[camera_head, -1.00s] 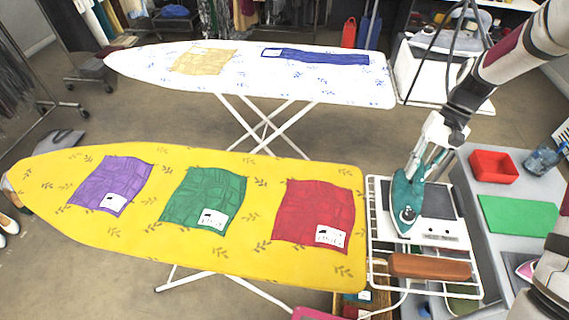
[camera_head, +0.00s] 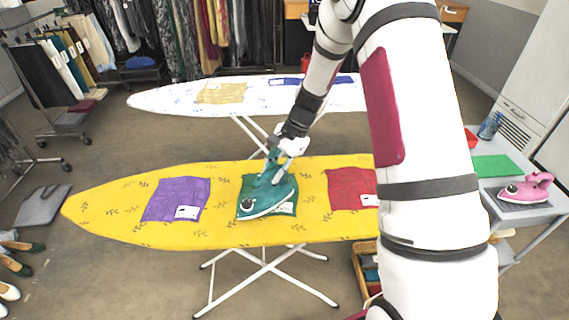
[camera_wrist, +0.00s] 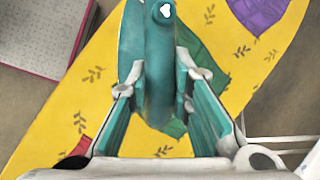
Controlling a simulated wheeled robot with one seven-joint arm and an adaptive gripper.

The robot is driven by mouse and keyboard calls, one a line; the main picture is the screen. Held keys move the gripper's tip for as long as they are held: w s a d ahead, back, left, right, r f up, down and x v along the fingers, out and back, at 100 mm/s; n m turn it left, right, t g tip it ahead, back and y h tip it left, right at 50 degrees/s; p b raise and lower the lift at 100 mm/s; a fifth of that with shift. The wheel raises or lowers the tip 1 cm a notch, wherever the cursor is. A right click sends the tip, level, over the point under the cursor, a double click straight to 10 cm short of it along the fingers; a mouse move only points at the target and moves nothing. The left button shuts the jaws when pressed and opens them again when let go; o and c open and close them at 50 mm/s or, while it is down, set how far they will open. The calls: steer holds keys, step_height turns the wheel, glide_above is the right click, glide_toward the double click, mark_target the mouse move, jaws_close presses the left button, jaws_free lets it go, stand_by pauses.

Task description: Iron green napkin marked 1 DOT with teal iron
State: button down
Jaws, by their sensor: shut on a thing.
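The teal iron (camera_head: 265,200) is over the green napkin (camera_head: 250,182) in the middle of the yellow ironing board (camera_head: 115,212). The iron looks level, nose towards the near left; I cannot tell whether its sole touches the cloth. My gripper (camera_head: 275,165) is shut on the iron's handle.
A purple napkin (camera_head: 177,197) lies left of the green one, and a red napkin (camera_head: 345,190) lies right, partly behind my arm. A white board (camera_head: 170,100) with beige and blue cloths stands behind. A pink iron (camera_head: 527,187) stands on the side table at right.

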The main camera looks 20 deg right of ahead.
steer(key=d+m+t, duration=0.1)
steer(key=m, duration=0.1)
steer(key=s+d+r+m+p, duration=0.1)
steer(key=m, duration=0.1)
steer(key=d+r+m+t+h, duration=0.1)
steer(key=m, duration=0.1)
steer(key=shift+s+d+r+m+t+p, duration=0.25)
steer(key=shift+m+t+p, duration=0.05)
steer(key=shift+m+p, duration=0.1)
steer(key=shift+d+m, duration=0.25)
steer(key=shift+m, duration=0.15)
steer(key=shift+d+f, duration=0.15)
steer(key=shift+f, duration=0.4)
steer(key=shift+d+f+b, duration=0.1)
steer(key=shift+f+b, duration=1.2)
steer(key=shift+f, duration=1.45)
